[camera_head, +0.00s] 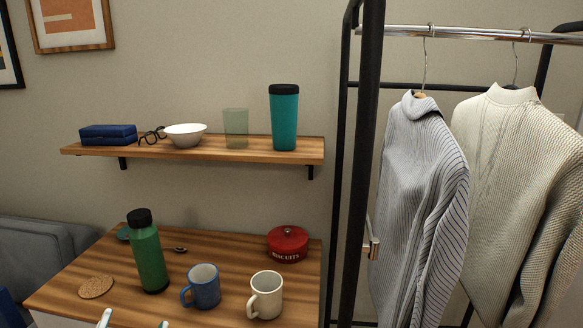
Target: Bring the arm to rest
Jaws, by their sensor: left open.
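Only the fingertips of my left gripper (134,322) show, at the bottom edge of the head view, low at the left. They are spread apart with nothing seen between them. They are over or in front of the near edge of the wooden desk (215,262); the height is hard to tell. The rest of the left arm is out of view. My right gripper is not in view.
On the desk stand a green bottle (148,255), a blue mug (203,286), a white mug (265,295), a red biscuit tin (288,244) and a cork coaster (96,286). A wall shelf (220,149) hangs above. A clothes rack (361,150) stands at the right.

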